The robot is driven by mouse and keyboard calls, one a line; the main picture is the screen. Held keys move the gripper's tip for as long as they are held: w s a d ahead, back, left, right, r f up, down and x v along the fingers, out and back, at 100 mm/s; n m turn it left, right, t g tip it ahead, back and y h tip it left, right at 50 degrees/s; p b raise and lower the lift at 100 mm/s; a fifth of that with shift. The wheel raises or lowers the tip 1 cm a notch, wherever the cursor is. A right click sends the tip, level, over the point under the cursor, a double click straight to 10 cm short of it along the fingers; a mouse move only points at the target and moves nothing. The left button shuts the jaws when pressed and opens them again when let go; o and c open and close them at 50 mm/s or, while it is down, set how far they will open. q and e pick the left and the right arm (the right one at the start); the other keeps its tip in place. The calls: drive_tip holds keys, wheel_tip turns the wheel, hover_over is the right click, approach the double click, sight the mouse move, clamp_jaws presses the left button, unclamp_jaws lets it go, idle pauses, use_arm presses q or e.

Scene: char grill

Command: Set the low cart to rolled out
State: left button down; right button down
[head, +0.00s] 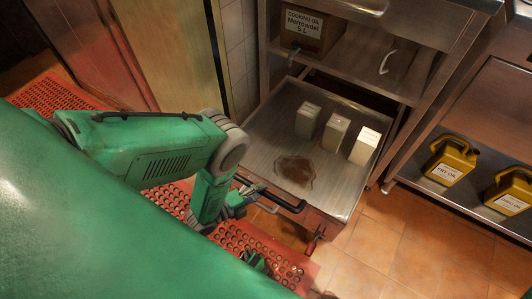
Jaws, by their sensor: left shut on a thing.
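The low cart (262,135) is a flat metal tray on wheels, standing out in front of the steel counter, with its back end still by the counter's lower bay. A dark bar handle (284,201) runs along its front edge. My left gripper (246,190) is at the left end of this handle and shut on it; the arm partly hides the contact. A small dark green and black part, apparently my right gripper (256,262), shows low by my body; its fingers are not clear.
Three pale cartons (307,120) stand on the cart near a brown stain (296,170). A cooking oil box (305,28) sits on the counter shelf. Yellow fry oil jugs (451,161) stand on a low shelf at right. Red perforated mats (262,250) and open tile (390,245) lie in front.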

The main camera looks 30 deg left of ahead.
use_arm(q)
drive_tip(key=shift+s+a+f, duration=0.15)
drive_tip(key=shift+s+a, duration=0.15)
drive_tip(key=shift+a, duration=0.1)
drive_tip(key=c, duration=1.4)
unclamp_jaws()
drive_tip(key=shift+d, duration=0.1)
drive_tip(key=shift+v, duration=6)
